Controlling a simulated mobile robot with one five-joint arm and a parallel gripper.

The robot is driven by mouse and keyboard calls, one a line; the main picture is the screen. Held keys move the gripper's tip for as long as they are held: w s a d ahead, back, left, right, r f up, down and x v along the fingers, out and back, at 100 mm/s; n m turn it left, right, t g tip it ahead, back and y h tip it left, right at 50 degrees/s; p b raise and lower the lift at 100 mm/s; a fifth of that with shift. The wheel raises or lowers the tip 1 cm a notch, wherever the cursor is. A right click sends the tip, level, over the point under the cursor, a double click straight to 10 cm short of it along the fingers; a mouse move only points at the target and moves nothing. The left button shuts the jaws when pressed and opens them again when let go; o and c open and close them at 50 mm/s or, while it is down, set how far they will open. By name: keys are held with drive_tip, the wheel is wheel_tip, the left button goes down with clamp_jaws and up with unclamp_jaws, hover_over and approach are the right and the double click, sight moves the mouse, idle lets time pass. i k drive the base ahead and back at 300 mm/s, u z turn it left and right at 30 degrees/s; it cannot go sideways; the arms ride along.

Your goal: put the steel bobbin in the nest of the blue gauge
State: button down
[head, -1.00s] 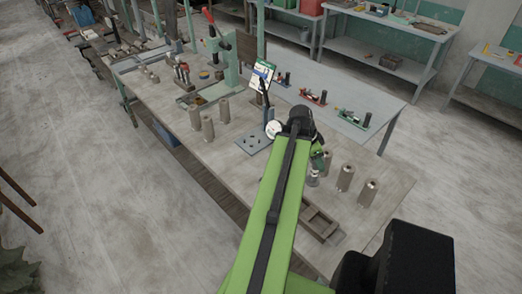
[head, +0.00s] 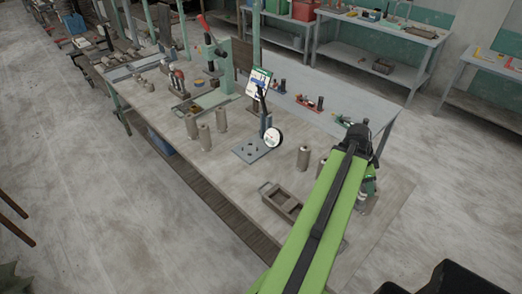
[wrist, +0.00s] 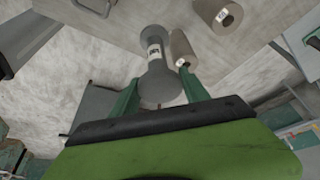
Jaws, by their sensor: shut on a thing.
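My gripper (wrist: 160,88) is shut on the steel bobbin (wrist: 155,58), a grey spool with wide ends, a thin waist and a small label. In the head view my gripper (head: 369,186) is at the right part of the near bench, partly behind my arm, and the bobbin below it is hard to make out. Small gauges stand on the grey bench behind: a red-based one (head: 310,103), a green-based one (head: 345,122) and a leftmost one (head: 280,87). The leftmost one is partly behind a sign and seems to be the blue gauge; its nest is too small to make out.
A dial stand (head: 250,153) is on the near bench, with a shallow tray (head: 282,203) in front. A plain cylinder (head: 303,157) stands between the stand and my arm; several more (head: 204,136) stand left. A press (head: 225,75) is further back.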

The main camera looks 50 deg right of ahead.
sight(250, 149)
drive_tip(key=z, duration=0.15)
drive_tip(key=i, duration=1.9)
drive_tip(key=z, duration=0.2)
